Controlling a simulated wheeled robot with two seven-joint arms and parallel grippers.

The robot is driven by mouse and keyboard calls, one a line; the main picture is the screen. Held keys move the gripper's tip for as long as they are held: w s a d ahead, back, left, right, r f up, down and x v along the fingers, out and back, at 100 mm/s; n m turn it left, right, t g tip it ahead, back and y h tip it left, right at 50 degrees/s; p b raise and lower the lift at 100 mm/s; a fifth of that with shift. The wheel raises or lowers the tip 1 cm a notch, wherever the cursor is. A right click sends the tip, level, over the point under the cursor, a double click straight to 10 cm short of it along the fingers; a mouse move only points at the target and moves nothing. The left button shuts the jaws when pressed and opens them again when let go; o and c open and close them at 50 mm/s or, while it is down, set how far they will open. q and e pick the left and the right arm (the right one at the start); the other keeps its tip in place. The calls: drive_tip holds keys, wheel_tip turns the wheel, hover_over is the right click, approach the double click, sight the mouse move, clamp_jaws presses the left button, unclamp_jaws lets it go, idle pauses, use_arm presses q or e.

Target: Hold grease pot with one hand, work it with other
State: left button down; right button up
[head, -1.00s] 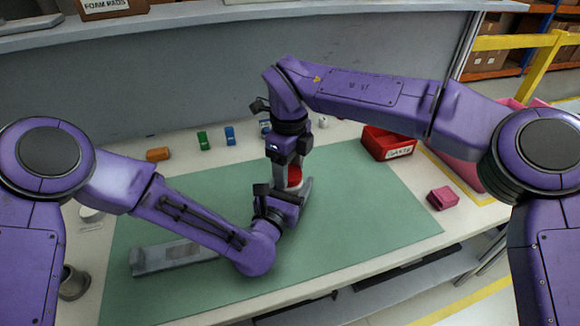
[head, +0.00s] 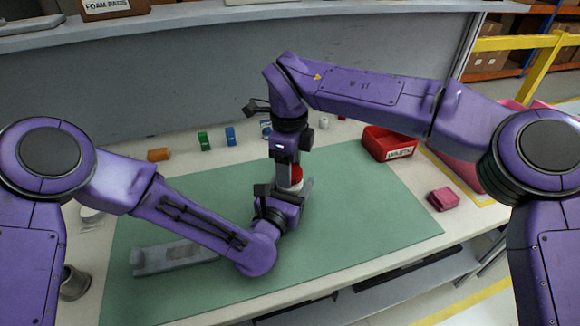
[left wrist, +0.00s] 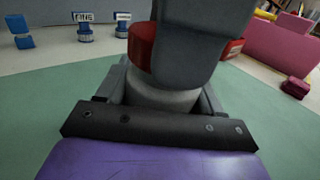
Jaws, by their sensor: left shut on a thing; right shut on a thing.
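The grease pot (head: 297,184) stands on the green mat (head: 370,215), pale below with a red top, mostly hidden by my grippers. In the left wrist view its pale body (left wrist: 162,98) is between my left gripper's fingers (left wrist: 165,100), and its red part (left wrist: 142,45) shows above. My left gripper (head: 297,192) is low at the pot and shut on its body. My right gripper (head: 291,168) comes from above, pointing down, and is shut on the red top; its fingertips are largely hidden in the head view.
A grey tray-like part (head: 175,257) lies on the mat at left. A red waste bin (head: 388,144) and a pink block (head: 442,199) are at right. Green (head: 204,141) and blue (head: 230,136) items and an orange one (head: 158,155) line the back. The mat's right half is clear.

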drive_tip(key=shift+r, duration=0.9)
drive_tip(key=shift+r, duration=1.95)
use_arm(q)
drive_tip(key=shift+c, duration=0.4)
unclamp_jaws()
drive_tip(key=shift+s, duration=0.1)
